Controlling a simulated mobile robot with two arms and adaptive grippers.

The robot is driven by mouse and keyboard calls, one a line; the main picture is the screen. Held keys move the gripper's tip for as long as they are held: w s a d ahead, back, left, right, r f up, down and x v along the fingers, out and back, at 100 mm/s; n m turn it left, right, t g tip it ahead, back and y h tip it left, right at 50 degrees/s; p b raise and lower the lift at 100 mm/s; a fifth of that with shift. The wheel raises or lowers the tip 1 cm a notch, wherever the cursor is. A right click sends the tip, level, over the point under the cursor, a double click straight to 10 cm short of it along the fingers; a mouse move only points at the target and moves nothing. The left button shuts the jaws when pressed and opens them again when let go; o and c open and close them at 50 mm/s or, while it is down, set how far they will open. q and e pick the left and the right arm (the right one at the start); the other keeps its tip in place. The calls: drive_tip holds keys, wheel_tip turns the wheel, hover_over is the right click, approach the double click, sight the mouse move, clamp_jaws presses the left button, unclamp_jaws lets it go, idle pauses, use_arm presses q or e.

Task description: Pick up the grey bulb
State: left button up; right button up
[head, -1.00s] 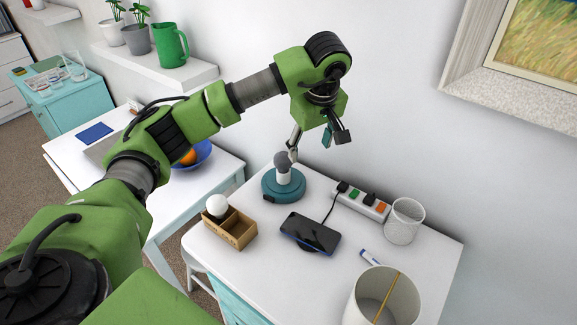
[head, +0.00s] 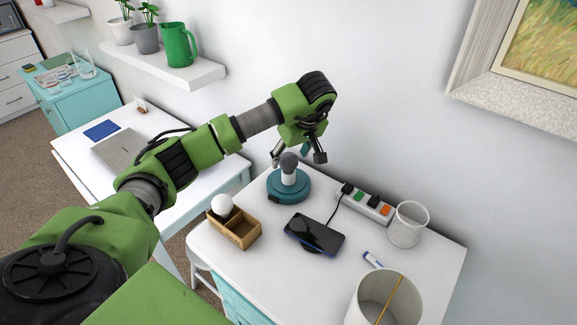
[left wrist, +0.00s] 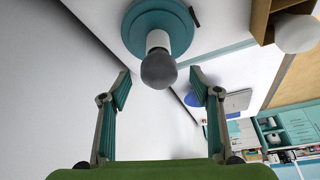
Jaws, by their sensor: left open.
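The grey bulb (head: 289,161) sits upright on a white socket in a round teal lamp base (head: 289,191) on the white table. My left gripper (head: 298,156) is open just above the bulb. In the left wrist view the grey bulb (left wrist: 158,70) lies ahead of and between the two spread fingers of the left gripper (left wrist: 160,80), with room on both sides. No contact shows. My right gripper is in neither view.
A wooden box (head: 235,228) with a white bulb (head: 221,205) stands left of the lamp base. A phone (head: 314,234), a power strip (head: 364,205), a white cup (head: 408,224) and a bin (head: 385,300) stand to the right. The wall is close behind.

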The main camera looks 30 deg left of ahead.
use_arm(q)
drive_tip(key=p+x, duration=0.1)
drive_tip(key=x, duration=0.2)
drive_tip(key=shift+w+a+f, duration=0.1)
drive_tip(key=shift+w+f, duration=0.05)
drive_tip(key=shift+f, duration=0.2)
drive_tip(key=c, duration=1.2)
drive_tip(key=shift+r, duration=0.1)
drive_tip(key=shift+c, duration=0.2)
